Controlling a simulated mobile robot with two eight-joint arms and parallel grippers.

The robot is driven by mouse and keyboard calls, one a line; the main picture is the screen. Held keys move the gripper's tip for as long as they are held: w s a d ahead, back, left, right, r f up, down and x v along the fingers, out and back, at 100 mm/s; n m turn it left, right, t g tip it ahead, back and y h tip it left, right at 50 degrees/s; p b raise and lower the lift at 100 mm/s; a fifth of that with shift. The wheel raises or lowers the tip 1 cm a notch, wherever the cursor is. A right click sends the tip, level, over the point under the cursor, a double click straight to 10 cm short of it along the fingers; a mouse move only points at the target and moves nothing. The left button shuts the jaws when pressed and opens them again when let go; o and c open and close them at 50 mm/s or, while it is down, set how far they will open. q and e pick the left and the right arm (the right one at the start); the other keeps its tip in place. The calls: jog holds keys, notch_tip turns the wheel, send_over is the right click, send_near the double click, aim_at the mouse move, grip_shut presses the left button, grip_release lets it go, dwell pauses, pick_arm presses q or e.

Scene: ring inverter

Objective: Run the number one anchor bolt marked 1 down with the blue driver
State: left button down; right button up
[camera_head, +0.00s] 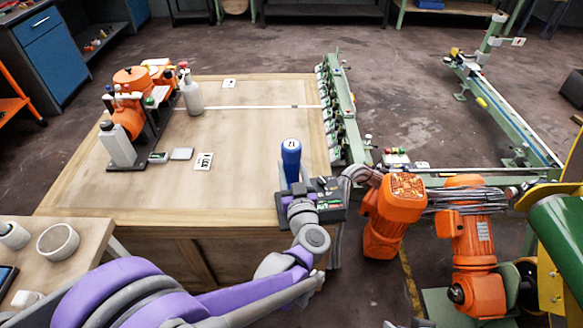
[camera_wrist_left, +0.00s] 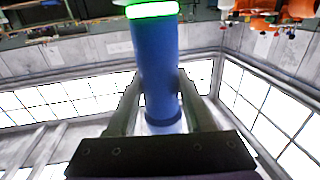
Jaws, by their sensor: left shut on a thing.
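My left gripper (camera_head: 299,204) is at the front right of the wooden table, on the end of the purple and grey arm. It is shut on the blue driver (camera_head: 291,158), which stands roughly upright with pale marks near its top. In the left wrist view the driver (camera_wrist_left: 157,60) sits between the two fingers (camera_wrist_left: 160,105), with a glowing green ring around one end. The driver's lower part is hidden by the gripper in the head view. I cannot make out an anchor bolt marked 1. My right gripper is not in view.
A dark tool tray (camera_head: 328,207) lies beside the left gripper at the table's (camera_head: 262,150) right front edge. A green rail with several fittings (camera_head: 343,105) runs along the right edge. Orange machines (camera_head: 393,212) stand to the right. The table's middle is mostly clear.

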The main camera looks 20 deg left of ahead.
pick_arm(q)
jog(key=shift+f, duration=0.15)
jog(key=shift+c, duration=1.1)
grip_release()
jog(key=v, duration=1.1)
jog(key=w+d+r+m+t+h, duration=0.1)
jog(key=d+r+m+t+h, duration=0.15)
jog(key=r+m+h, duration=0.45)
jog(key=s+a+f+n+g, duration=0.1)
jog(key=s+a+f+g, duration=0.4)
jog(key=s+f+g, duration=0.35)
jog(key=s+a+f+n+g, duration=0.1)
jog(key=s+a+f+g, duration=0.5)
jog(key=s+f, duration=0.45)
notch_tip(320, 180, up, 16)
jog(key=w+t+p, duration=0.1)
jog(key=p, duration=1.1)
jog(key=shift+d+f+h+p, duration=0.15)
jog(key=shift+d+h+p, duration=0.15)
jog(key=shift+d, duration=0.15)
